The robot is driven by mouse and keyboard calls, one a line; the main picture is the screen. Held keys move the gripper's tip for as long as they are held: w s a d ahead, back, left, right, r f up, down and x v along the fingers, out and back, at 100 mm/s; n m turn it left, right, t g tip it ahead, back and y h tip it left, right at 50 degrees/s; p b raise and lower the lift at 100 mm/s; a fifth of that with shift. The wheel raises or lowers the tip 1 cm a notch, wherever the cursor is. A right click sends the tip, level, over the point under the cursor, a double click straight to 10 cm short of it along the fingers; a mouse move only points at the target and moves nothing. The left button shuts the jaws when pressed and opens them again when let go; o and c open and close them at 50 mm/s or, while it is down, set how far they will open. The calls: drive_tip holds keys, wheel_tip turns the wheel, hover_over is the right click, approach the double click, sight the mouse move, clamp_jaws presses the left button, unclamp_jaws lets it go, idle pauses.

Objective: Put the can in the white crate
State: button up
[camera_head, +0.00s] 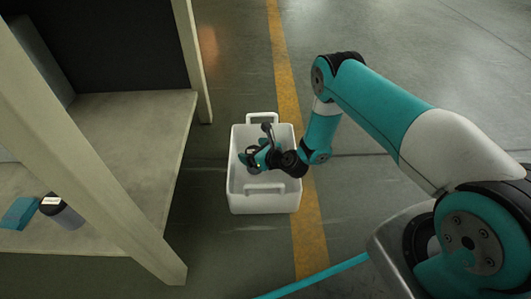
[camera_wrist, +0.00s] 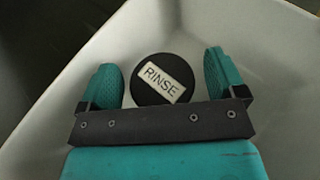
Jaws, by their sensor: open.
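The white crate (camera_head: 265,203) stands on the floor in the head view, with its handles up at the near and far ends. Its pale walls also fill much of the wrist view (camera_wrist: 275,50). A round dark can top with a white label reading RINSE (camera_wrist: 150,92) is inside the crate, between my two teal fingers. My gripper (camera_wrist: 164,68) is open, with a finger on each side of the can and gaps visible. In the head view my gripper (camera_head: 258,158) is down inside the crate and mostly hides the can.
A beige shelf unit (camera_head: 135,120) stands at the left, its slanting post close to the crate. A dark container with a pale label (camera_head: 60,213) and a teal item (camera_head: 19,212) are on its lower shelf. A yellow floor line (camera_head: 283,75) runs beside the crate. Floor to the right is open.

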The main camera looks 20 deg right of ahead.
drive_tip(key=r+p+v, duration=0.1)
drive_tip(key=p+v, duration=0.7)
drive_tip(key=v, duration=0.3)
drive_tip(key=w+a+r+n+g+y, duration=0.2)
drive_tip(key=a+r+n, duration=0.1)
drive_tip(key=r+n, duration=0.3)
drive_tip(key=w+a+r+n+g+y, duration=0.1)
drive_tip(key=w+a+r+n+y, duration=0.2)
drive_tip(key=r, duration=0.5)
drive_tip(key=s+a+r+n+g, duration=0.4)
drive_tip(key=s+r+n, duration=0.1)
drive_tip(key=r+n, duration=0.45)
drive_tip(key=s+a+r+n+g, duration=0.3)
drive_tip(key=s+r+n, duration=0.3)
drive_tip(key=r+n, duration=0.3)
drive_tip(key=s+d+r+n+h, duration=0.2)
drive_tip(key=s+r+n, duration=0.1)
drive_tip(key=s, duration=0.3)
drive_tip(key=s+d+r+n+g+h, duration=0.1)
drive_tip(key=s+d+r+n+h, duration=0.1)
drive_tip(key=s+r+n, duration=0.2)
drive_tip(key=s+d+r+n+g+h, duration=0.1)
drive_tip(key=s+d+r+n+h, duration=0.1)
drive_tip(key=s, duration=0.8)
wheel_tip(320, 180, up, 3)
drive_tip(key=shift+f+n+h, duration=0.1)
drive_tip(key=shift+n+h, duration=0.3)
drive_tip(key=shift+n, duration=0.25)
drive_tip(key=shift+p, duration=0.35)
